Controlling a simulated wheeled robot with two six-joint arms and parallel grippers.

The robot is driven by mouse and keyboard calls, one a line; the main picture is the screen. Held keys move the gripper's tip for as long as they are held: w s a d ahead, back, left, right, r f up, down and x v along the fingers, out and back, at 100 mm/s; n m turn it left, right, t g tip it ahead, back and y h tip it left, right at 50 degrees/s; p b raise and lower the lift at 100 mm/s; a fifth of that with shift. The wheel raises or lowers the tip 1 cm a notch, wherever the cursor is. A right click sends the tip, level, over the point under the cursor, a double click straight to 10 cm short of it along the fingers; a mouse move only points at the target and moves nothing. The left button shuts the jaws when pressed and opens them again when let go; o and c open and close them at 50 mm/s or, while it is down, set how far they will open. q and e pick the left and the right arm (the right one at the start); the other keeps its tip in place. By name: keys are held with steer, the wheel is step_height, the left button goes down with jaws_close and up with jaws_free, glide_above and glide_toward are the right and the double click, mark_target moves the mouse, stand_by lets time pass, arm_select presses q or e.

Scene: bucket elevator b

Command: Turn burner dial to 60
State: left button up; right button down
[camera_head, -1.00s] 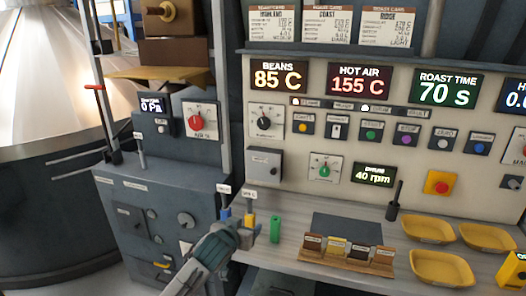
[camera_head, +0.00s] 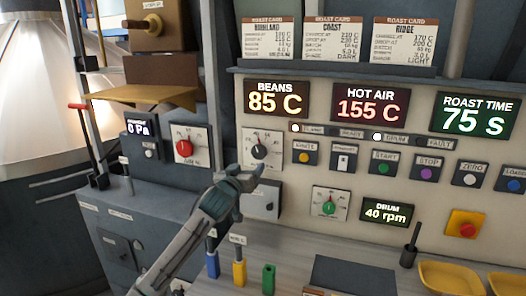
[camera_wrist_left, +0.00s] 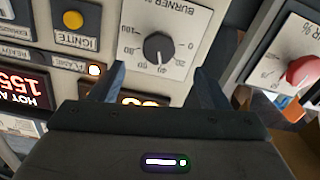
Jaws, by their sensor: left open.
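The burner dial (camera_head: 259,151) is a dark knob on a white square plate on the control panel. It also shows in the left wrist view (camera_wrist_left: 158,47), with its scale upside down and its pointer mark apparently near 40. My left gripper (camera_head: 250,174) is open in front of the panel, just below the dial. In the wrist view its two fingers (camera_wrist_left: 160,80) point at the plate, with the dial beyond and between their tips. The knob appears apart from both fingers. My right gripper is in neither view.
A red air knob (camera_head: 184,148) is left of the dial, on a separate box. The ignite button (camera_head: 304,157) is to its right. A grey box (camera_head: 262,198) and a green drum dial (camera_head: 329,206) are lower. Coloured holders (camera_head: 239,271) stand on the bench below.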

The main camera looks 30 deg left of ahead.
mark_target(258, 154)
arm_select(q)
steer(key=w+p, duration=0.1)
steer(key=w, duration=0.2)
steer(key=w+a+r+p, duration=0.1)
steer(key=shift+w+r+p, duration=0.1)
steer(key=shift+w+p, duration=0.25)
steer(key=x, duration=0.1)
steer(key=p+x, duration=0.1)
steer(key=x, duration=0.3)
steer(key=shift+f+p, duration=0.3)
steer(key=shift+p, duration=0.05)
steer(key=shift+w+f, duration=0.1)
steer(key=shift+w, duration=0.1)
steer(key=c, duration=1)
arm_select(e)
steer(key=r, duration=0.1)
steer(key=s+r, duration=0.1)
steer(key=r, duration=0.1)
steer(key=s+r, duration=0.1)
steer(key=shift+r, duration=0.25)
